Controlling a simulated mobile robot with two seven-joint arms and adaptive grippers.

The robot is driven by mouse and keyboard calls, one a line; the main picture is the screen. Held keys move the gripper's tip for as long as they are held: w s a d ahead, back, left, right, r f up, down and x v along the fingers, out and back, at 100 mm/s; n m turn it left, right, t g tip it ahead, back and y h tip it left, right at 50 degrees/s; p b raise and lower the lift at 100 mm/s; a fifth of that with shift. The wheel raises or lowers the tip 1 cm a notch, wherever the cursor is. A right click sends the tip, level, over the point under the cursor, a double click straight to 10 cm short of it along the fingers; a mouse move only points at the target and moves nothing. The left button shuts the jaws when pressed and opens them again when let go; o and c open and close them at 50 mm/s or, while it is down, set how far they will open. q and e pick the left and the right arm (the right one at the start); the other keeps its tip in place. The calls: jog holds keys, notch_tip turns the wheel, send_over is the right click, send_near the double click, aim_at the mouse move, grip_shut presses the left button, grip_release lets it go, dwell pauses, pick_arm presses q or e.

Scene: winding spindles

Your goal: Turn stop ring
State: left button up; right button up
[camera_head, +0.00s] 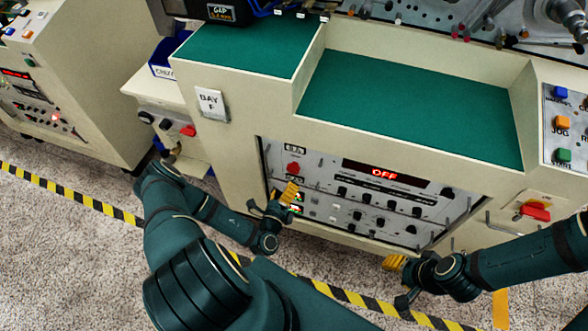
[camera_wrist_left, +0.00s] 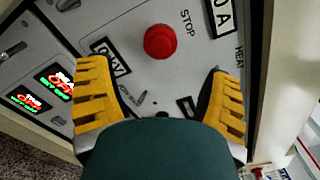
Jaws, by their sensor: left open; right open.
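The red round stop button (camera_head: 293,168) is on the upper left of the grey control panel on the machine's front. In the left wrist view the red stop button (camera_wrist_left: 160,42) is close, with the word STOP printed beside it. My left gripper (camera_head: 287,192) is just below the button in the head view. In the wrist view its yellow fingers (camera_wrist_left: 157,75) are spread wide, with the button beyond and between them, apart from both. My right gripper (camera_head: 394,262) is open and empty low in front of the panel's bottom edge.
The panel has a red OFF display (camera_head: 384,173), several black knobs and handles. A red switch (camera_head: 535,211) is at the right. A green-topped shelf (camera_head: 410,110) lies above the panel. Yellow-black floor tape (camera_head: 350,297) runs in front of the machine.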

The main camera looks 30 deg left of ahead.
aim_at(293, 172)
pick_arm(q)
jog(key=b+x, duration=0.1)
jog(key=x, duration=0.7)
jog(key=shift+w, duration=0.2)
jog(key=c, duration=1.2)
